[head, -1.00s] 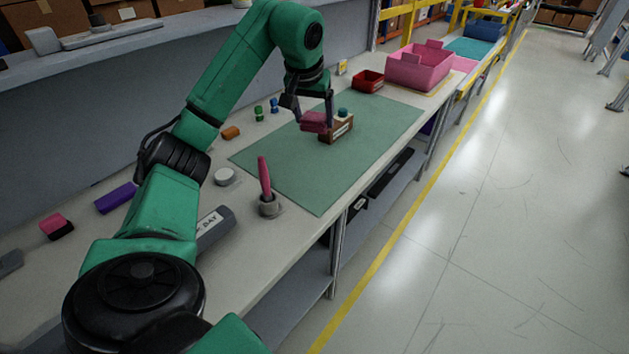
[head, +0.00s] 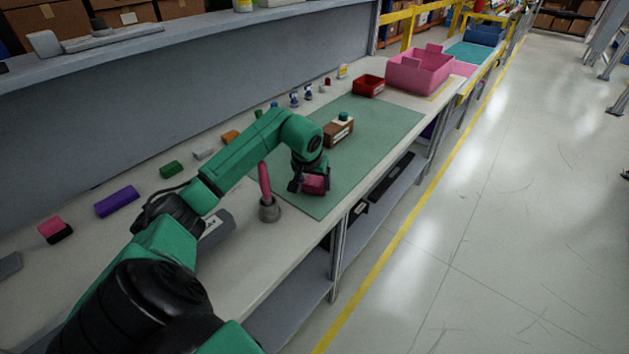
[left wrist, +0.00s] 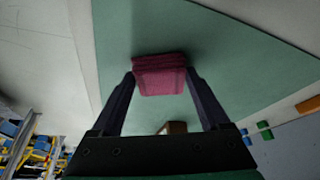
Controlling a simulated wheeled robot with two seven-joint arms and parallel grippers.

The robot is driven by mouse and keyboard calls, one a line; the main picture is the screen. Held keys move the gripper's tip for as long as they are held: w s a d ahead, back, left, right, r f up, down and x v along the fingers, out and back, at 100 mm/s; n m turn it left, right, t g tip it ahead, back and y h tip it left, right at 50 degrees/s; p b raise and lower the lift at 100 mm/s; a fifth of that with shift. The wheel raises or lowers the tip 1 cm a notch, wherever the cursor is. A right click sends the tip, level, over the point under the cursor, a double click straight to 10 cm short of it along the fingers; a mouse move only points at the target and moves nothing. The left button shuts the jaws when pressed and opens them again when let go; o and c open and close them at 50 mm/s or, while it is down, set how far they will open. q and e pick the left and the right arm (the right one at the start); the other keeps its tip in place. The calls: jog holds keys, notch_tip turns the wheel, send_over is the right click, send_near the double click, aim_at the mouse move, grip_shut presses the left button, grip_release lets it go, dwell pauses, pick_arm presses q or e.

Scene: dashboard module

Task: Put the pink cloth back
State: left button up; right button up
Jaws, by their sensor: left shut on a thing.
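The pink cloth (head: 316,184) is a folded pink pad. My left gripper (head: 310,186) is shut on it over the near part of the green mat (head: 379,128). The left wrist view shows the cloth (left wrist: 160,75) between the two dark fingers (left wrist: 160,88), with the mat (left wrist: 220,45) behind it. I cannot tell the exact gap between cloth and mat. My right gripper is not in view.
A brown box (head: 339,134) with a teal-topped item stands on the mat. A grey holder (head: 269,210) with a pink stick stands close to my left gripper. A red bin (head: 369,86) and a pink crate (head: 420,72) stand at the far end. Small coloured items line the back.

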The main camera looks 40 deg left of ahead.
pick_arm(q)
jog(key=o, duration=1.2)
jog(key=shift+c, duration=0.2)
jog(key=shift+r, duration=0.15)
jog(key=v, duration=1.1)
jog(key=shift+r+b, duration=0.4)
jog(key=shift+s+d, duration=0.1)
jog(key=shift+s, duration=0.05)
